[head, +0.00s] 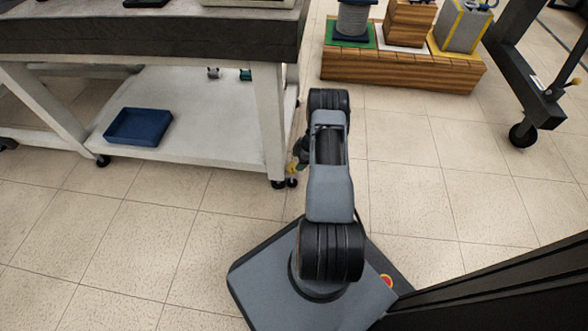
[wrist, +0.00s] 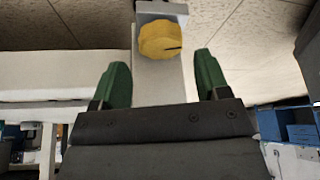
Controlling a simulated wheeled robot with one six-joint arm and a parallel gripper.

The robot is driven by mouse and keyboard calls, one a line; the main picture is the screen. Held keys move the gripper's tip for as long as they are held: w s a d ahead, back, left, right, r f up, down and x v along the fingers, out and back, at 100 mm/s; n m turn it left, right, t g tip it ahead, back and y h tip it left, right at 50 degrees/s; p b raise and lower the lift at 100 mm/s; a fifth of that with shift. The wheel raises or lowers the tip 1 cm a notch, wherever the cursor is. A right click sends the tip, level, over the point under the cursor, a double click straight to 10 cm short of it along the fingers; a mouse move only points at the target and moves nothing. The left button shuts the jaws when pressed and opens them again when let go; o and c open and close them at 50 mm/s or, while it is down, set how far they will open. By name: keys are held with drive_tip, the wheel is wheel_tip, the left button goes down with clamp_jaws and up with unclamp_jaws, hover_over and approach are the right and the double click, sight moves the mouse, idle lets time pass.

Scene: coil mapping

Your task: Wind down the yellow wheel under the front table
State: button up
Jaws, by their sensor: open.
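The yellow wheel (wrist: 160,40) shows in the wrist view as a rounded knob with a dark mark on its right side. It sits under a pale bracket end in line with a pale table leg (wrist: 158,82). My gripper (wrist: 163,72) is open, with its two green fingers apart on either side of the leg and short of the wheel. Nothing is between the fingertips but the leg and wheel behind them. In the head view, a small yellow patch of the wheel (head: 292,168) shows low beside the leg of the front table (head: 150,42); my arm hides most of my gripper.
A blue tray (head: 138,127) lies on the table's lower shelf. A wooden platform (head: 400,71) with a spool (head: 352,18) and blocks stands at the back. A dark wheeled frame (head: 530,100) is at right. Floor right of my arm is clear.

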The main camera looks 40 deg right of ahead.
sight(294, 167)
drive_tip(key=shift+b+x, duration=0.75)
drive_tip(key=shift+x, duration=1.7)
drive_tip(key=shift+c, duration=0.5)
drive_tip(key=c, duration=0.6)
drive_tip(key=shift+o, duration=0.2)
drive_tip(key=m, duration=0.2)
drive_tip(key=m+t+h, duration=0.1)
drive_tip(key=shift+s+a+m, duration=0.15)
drive_tip(key=shift+m, duration=0.25)
drive_tip(key=shift+s+a+m+t+h, duration=0.1)
drive_tip(key=shift+m+t+h, duration=0.2)
drive_tip(key=shift+m, duration=0.6)
drive_tip(key=shift+a+m+t+h, duration=0.1)
drive_tip(key=shift+m+t+h, duration=0.15)
drive_tip(key=shift+m, duration=0.65)
